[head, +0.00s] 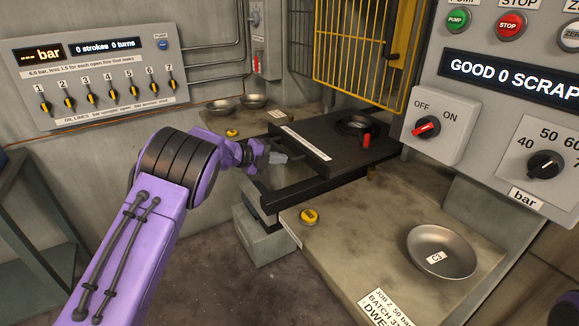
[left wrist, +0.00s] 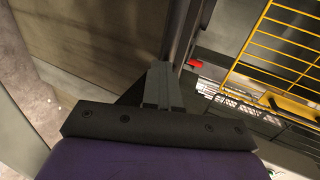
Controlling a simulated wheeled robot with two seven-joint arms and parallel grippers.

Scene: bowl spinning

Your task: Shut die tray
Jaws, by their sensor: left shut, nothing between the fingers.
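The die tray (head: 335,137) is a dark flat slide with a pale label strip, a round die (head: 357,125) and a red knob (head: 366,141). My right gripper is not in view.
A yellow mesh guard (head: 355,50) stands above the tray at the back. A bowl marked C3 (head: 442,252) rests on the right bench, near a yellow button (head: 309,217). A control panel (head: 510,90) is at right.

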